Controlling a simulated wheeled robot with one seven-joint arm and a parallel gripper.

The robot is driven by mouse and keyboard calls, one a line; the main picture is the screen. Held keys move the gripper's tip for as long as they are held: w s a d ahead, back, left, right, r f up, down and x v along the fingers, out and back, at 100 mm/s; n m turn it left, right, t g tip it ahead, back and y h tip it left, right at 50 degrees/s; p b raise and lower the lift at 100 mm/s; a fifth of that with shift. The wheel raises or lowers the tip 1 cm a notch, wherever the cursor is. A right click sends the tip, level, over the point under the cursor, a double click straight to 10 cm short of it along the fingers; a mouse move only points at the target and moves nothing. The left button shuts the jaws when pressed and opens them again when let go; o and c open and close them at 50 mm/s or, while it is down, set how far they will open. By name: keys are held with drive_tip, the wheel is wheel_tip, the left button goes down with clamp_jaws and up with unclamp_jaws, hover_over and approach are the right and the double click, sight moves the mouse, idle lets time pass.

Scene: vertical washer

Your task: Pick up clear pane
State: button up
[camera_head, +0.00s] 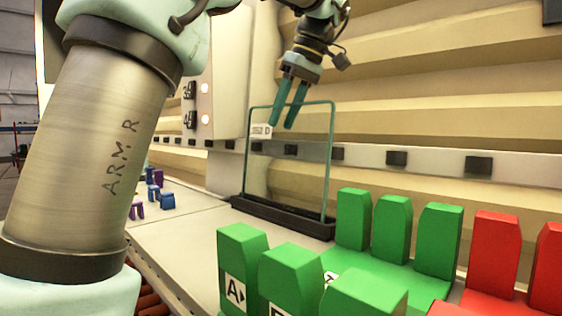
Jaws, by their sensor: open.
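The clear pane (285,168) stands upright with its lower edge in a black slotted base (285,216). The pane has thin teal edges and a white label at its upper left, on which a "D" shows. My gripper (283,117) points down at the pane's top edge, with its two teal fingers apart. The fingers overlap the upper part of the pane in this view. I cannot tell whether they straddle the top edge or touch the glass. The base of the pane is not hidden.
Several green blocks (440,240) stand in front and right of the base, with red blocks (493,250) further right. Small purple and blue pieces (152,190) lie at left. A beige ribbed wall (450,90) is close behind. The pale surface (185,235) left of the base is clear.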

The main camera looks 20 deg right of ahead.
sight(281, 161)
drive_tip(key=shift+x, duration=1.2)
drive_tip(key=shift+f, duration=0.2)
clamp_jaws()
drive_tip(key=shift+r, duration=0.1)
idle(1.0)
